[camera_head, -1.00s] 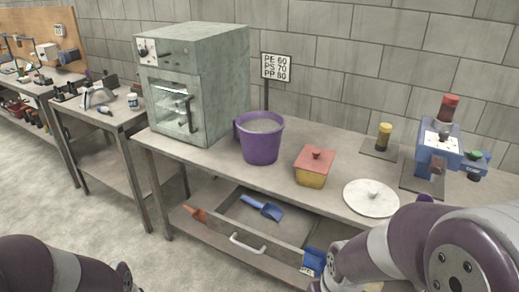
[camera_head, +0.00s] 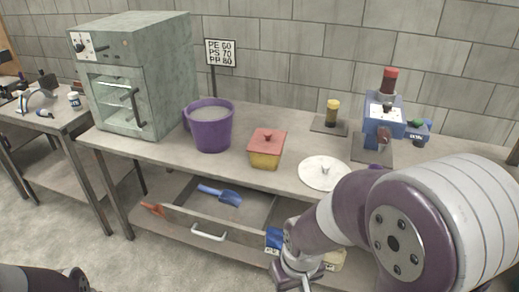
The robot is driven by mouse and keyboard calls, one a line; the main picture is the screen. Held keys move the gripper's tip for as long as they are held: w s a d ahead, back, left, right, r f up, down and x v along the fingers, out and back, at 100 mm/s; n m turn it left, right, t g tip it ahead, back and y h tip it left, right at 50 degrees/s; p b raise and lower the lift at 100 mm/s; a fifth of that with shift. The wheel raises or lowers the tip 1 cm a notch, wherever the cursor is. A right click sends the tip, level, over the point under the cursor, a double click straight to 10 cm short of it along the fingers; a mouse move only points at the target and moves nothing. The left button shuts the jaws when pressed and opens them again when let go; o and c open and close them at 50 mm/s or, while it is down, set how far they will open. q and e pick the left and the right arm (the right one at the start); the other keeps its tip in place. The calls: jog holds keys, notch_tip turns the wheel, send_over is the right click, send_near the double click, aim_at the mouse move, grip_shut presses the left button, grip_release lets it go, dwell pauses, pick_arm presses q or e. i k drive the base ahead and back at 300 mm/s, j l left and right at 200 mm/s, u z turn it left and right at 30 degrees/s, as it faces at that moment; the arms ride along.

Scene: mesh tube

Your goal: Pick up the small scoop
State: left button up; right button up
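A small blue scoop (camera_head: 220,195) lies in the open drawer (camera_head: 251,213) under the workbench, its handle towards the left. My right arm reaches in from the right, and its gripper (camera_head: 294,281) is at the bottom edge of the view, right of the drawer and apart from the scoop. Its fingers are partly cut off, so I cannot tell whether they are open. Only a dark piece of my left arm shows at the bottom left; its fingers are out of view.
On the bench (camera_head: 228,168) stand an oven (camera_head: 160,85), a purple bucket (camera_head: 209,128), a red-lidded yellow box (camera_head: 266,150), a white lid (camera_head: 325,172) and a blue machine (camera_head: 380,120). An orange object (camera_head: 152,209) and another blue item (camera_head: 273,238) lie beside the drawer.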

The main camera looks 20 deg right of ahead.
aim_at(226, 196)
jog(key=i+l+u, duration=0.25)
jog(key=i, duration=0.35)
jog(key=i+l+u, duration=0.25)
jog(key=i+l, duration=0.25)
jog(key=i, duration=0.1)
